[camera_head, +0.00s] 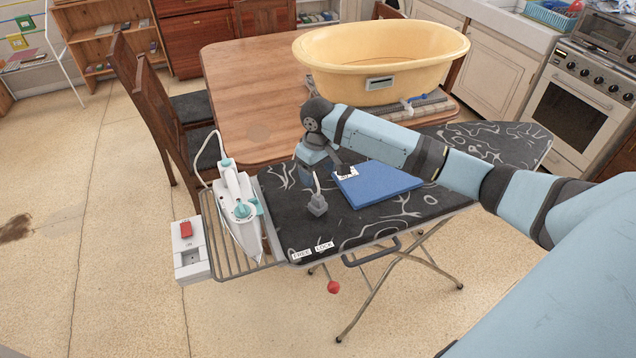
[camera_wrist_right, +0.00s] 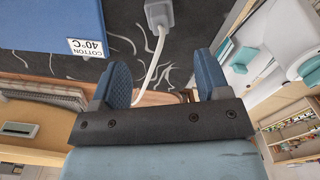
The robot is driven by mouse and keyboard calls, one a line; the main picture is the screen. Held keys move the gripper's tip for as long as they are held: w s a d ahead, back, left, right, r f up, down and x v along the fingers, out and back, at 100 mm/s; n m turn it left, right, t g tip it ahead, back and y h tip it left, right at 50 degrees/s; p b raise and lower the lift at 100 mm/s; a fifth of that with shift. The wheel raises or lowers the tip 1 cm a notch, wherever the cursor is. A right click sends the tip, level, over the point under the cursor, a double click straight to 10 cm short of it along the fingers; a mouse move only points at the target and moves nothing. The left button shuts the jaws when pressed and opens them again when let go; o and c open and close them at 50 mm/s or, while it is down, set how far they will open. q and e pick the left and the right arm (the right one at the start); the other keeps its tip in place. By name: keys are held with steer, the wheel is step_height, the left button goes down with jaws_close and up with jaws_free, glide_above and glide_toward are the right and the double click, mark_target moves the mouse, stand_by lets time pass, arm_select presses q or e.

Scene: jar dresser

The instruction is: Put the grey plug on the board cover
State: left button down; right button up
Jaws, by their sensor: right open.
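The grey plug (camera_head: 317,205) appears to sit on the dark, grey-veined board cover (camera_head: 400,208) near the front left of the ironing board. Its pale cord rises from it behind my right gripper (camera_head: 310,178). In the right wrist view, the plug (camera_wrist_right: 159,14) is at the top, beyond the fingertips and against the dark cover (camera_wrist_right: 120,25). My right gripper (camera_wrist_right: 163,72) is open, with its blue fingers apart and nothing held between them. The cord passes across the gap between the fingers in that view. My left gripper is out of view.
A blue folded cloth (camera_head: 378,184) lies on the board right of the plug. The iron (camera_head: 238,205) stands on the left rack, beside a white box with a red switch (camera_head: 186,229). A wooden table (camera_head: 250,85) with a yellow tub (camera_head: 380,55) is behind.

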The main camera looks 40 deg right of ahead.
steer(key=shift+s+a, duration=0.15)
steer(key=shift+a, duration=0.1)
steer(key=s+a+f, duration=0.1)
steer(key=a+f, duration=0.1)
steer(key=s+a+f+n+t+y, duration=0.1)
steer(key=a+f, duration=0.1)
steer(key=a, duration=0.1)
steer(key=s+a+f+t+y, duration=0.1)
steer(key=s+a+f, duration=0.1)
steer(key=a, duration=0.1)
steer(key=shift+a+f, duration=0.2)
steer(key=shift+f, duration=0.2)
steer(key=s+a+f+n+t+y, duration=0.1)
steer(key=s+a+f+t+y, duration=0.1)
steer(key=s+a+f+t, duration=0.6)
steer(key=s+t, duration=0.1)
steer(key=s, duration=1.3)
steer(key=shift+s+a+f+m+h, duration=0.2)
steer(key=shift+s+f+m+h, duration=0.1)
steer(key=shift+s+f, duration=0.1)
step_height(320, 180, up, 4)
steer(key=p, duration=0.4)
steer(key=shift+d+f, duration=0.15)
steer(key=shift+f, duration=0.05)
